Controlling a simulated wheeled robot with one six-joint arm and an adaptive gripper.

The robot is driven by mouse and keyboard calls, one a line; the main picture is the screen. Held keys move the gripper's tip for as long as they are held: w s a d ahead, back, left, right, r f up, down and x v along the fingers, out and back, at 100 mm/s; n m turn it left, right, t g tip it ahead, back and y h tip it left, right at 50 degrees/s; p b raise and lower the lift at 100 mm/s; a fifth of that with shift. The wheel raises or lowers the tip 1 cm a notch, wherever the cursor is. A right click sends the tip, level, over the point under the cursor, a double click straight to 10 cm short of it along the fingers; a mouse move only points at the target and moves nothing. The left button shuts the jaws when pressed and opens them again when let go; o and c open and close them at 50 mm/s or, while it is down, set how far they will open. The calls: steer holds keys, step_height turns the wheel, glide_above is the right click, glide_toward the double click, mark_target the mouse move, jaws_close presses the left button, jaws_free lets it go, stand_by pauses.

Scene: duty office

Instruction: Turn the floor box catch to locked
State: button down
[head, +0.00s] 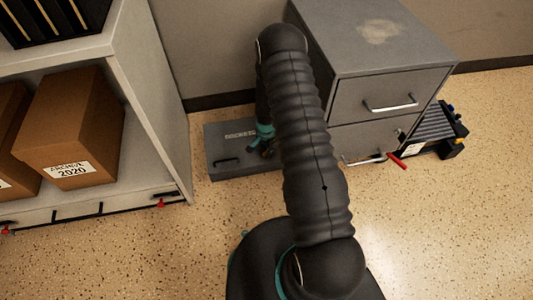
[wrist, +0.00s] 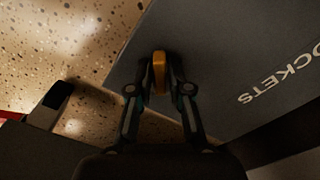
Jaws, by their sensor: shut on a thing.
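The floor box (head: 218,142) is a flat grey box on the floor between the shelf and the drawer cabinet. It has a light label strip and a dark handle (head: 228,161) on its top. In the wrist view its grey lid (wrist: 215,50) shows part of the word "SOCKETS". A small orange-yellow catch (wrist: 159,73) stands at the lid's edge. My gripper (wrist: 160,82) is shut on this catch, one finger on each side. In the head view my gripper (head: 266,146) is over the box's right part, and my arm hides the catch.
A grey drawer cabinet (head: 376,57) stands close at right, with a red lever (head: 397,160) low on it. A black device (head: 435,130) lies beyond it. A shelf (head: 140,110) with cardboard boxes (head: 75,125) stands at left. The speckled floor in front is clear.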

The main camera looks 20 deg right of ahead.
steer(key=m+b, duration=0.2)
steer(key=m, duration=0.2)
steer(key=shift+f+m, duration=0.1)
steer(key=shift+m, duration=0.2)
steer(key=shift+m+b, duration=0.55)
steer(key=shift+m, duration=0.95)
steer(key=c, duration=1.1)
jaws_free()
steer(key=shift+d, duration=0.1)
steer(key=shift+r, duration=0.7)
step_height(320, 180, up, 11)
steer(key=shift+f, duration=0.1)
